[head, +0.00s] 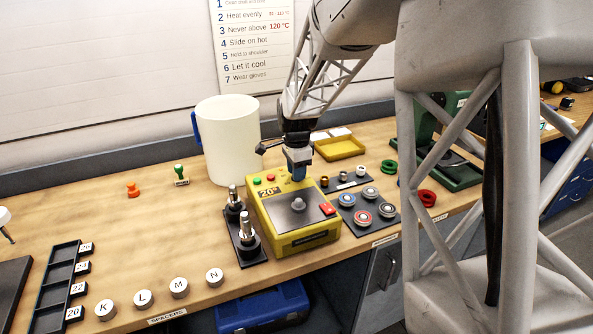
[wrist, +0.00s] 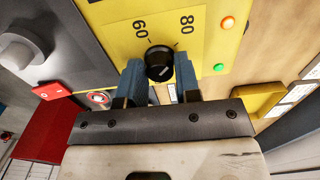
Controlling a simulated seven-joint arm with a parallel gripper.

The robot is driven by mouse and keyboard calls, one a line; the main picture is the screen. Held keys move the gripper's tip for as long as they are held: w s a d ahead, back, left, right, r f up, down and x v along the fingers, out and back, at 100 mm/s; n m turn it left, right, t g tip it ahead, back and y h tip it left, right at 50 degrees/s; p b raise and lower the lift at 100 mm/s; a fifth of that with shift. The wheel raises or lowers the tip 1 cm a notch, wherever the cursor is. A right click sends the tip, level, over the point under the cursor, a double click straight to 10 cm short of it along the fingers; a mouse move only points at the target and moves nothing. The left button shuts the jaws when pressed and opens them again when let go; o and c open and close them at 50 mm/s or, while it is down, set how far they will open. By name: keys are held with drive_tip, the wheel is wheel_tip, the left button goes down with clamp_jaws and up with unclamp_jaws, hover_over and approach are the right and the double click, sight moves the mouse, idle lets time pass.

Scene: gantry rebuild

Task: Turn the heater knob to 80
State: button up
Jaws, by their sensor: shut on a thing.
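The heater (head: 318,238) is a yellow box on the bench in the head view, with a dark plate on top. Its yellow panel (wrist: 110,18) fills the top of the wrist view. The heater knob (wrist: 158,58) is black and round with a pale line on its face. The numbers 60 and 80 are printed beyond it; I cannot tell exactly where the line points. My gripper (wrist: 158,74) is shut on the knob, one blue-grey finger on each side. In the head view my gripper (head: 298,168) reaches down to the heater's back end and hides the knob.
A white jug (head: 228,140) stands behind left of the heater. A black stand with metal posts (head: 246,240) is close on its left. A tray of round parts (head: 368,205) is close on its right, and a yellow tray (head: 340,148) lies behind.

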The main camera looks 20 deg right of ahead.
drive_tip(key=shift+r+m, duration=0.1)
drive_tip(key=shift+m, duration=0.7)
drive_tip(key=o, duration=0.9)
drive_tip(key=shift+r, duration=3.85)
